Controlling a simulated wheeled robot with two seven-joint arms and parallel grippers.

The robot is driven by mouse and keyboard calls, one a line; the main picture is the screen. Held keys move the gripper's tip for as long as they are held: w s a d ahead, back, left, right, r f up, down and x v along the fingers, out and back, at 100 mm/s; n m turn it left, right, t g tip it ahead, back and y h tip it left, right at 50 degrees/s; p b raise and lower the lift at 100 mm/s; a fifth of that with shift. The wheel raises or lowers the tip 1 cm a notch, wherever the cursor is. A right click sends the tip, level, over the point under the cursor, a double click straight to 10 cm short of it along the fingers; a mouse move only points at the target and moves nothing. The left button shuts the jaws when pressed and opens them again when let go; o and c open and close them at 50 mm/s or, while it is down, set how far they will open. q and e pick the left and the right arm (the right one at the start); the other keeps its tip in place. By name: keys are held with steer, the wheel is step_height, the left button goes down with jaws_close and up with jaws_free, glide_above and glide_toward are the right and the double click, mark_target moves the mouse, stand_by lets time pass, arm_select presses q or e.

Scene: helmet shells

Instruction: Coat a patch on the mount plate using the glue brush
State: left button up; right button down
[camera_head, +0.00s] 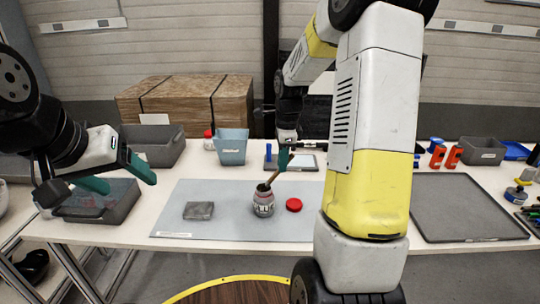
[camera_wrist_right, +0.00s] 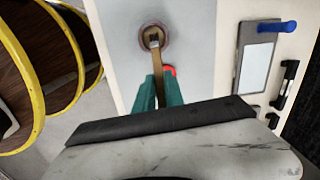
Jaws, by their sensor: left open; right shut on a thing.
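The mount plate (camera_head: 198,210), a flat grey rectangle, lies on the left part of the light grey mat (camera_head: 228,229). A small glue jar (camera_head: 264,208) stands open to its right, with its red lid (camera_head: 294,204) beside it. My right gripper (camera_head: 284,160) is shut on the brown handle of the glue brush (camera_head: 272,179). The brush slants down and its lower end is at the jar's mouth. In the right wrist view the brush (camera_wrist_right: 159,72) reaches over the jar's opening (camera_wrist_right: 153,37). My left gripper (camera_head: 118,178) is open and empty above a grey bin at the left.
Grey bins (camera_head: 122,207) (camera_head: 172,153) stand at the left and a light blue bin (camera_head: 231,150) at the back. A dark tray (camera_head: 468,224) lies at the right. My right arm hides part of the table. Bare mat surrounds the plate.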

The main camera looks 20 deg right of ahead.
steer(key=shift+f, duration=0.6)
stand_by(1.4)
steer(key=shift+r, duration=3.55)
